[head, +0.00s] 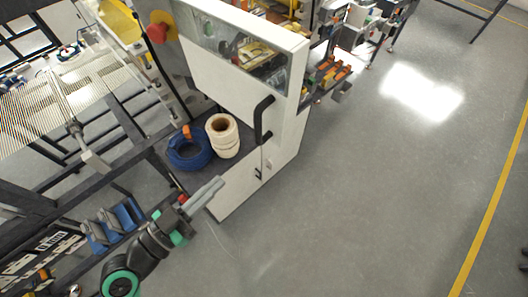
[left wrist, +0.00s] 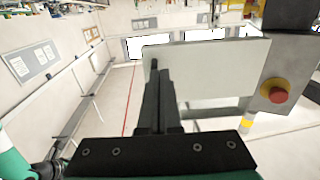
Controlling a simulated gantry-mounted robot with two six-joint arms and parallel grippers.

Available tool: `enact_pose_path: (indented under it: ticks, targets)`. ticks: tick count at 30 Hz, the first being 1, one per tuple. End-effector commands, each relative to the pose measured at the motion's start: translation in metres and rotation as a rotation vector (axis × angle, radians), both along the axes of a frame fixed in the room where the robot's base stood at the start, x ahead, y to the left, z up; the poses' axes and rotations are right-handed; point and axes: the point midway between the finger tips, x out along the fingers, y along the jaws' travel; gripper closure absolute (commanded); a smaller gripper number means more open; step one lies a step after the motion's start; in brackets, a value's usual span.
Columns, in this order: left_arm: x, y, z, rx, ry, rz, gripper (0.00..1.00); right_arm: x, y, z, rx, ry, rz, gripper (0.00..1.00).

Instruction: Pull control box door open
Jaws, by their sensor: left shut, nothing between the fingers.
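A white cabinet (head: 225,80) stands in the upper middle of the head view, with a window in its upper part. A black bar handle (head: 264,120) is on its right side. A small dark latch (head: 258,173) sits lower down. My left gripper (head: 219,183) is shut and empty, in front of the cabinet's lower part and apart from the bar handle. In the left wrist view, its fingers (left wrist: 154,68) overlap a pale flat panel (left wrist: 215,70); I cannot tell whether they touch it. My right gripper is not in view.
A red button (head: 157,32) is left of the cabinet; a red button (left wrist: 278,90) also shows at right in the left wrist view. A blue coil (head: 188,149) and cream rolls (head: 223,136) lie beside the cabinet. Blue bins (head: 120,218) stand lower left.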

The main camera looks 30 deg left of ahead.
Motion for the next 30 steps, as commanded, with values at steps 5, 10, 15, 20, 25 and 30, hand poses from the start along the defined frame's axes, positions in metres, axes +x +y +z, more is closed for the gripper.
enact_pose_path:
  ticks: [5,10,15,20,25,30]
  targets:
    - [0.009,-0.003,0.003,0.000,0.001,-0.006,1.00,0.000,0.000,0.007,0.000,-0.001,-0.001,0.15]
    - [0.037,-0.012,0.005,0.000,0.000,-0.009,1.00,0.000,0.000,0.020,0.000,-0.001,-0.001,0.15]
    - [0.074,-0.022,0.005,0.000,0.000,-0.009,1.00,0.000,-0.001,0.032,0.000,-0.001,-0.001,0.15]
    - [0.106,-0.030,0.004,0.000,0.000,-0.007,1.00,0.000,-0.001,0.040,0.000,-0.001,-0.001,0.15]
    - [0.128,-0.035,0.003,0.000,0.000,-0.005,1.00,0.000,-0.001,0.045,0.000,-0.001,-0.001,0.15]
    - [0.136,-0.037,0.001,0.000,0.000,-0.003,1.00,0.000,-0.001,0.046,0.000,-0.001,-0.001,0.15]
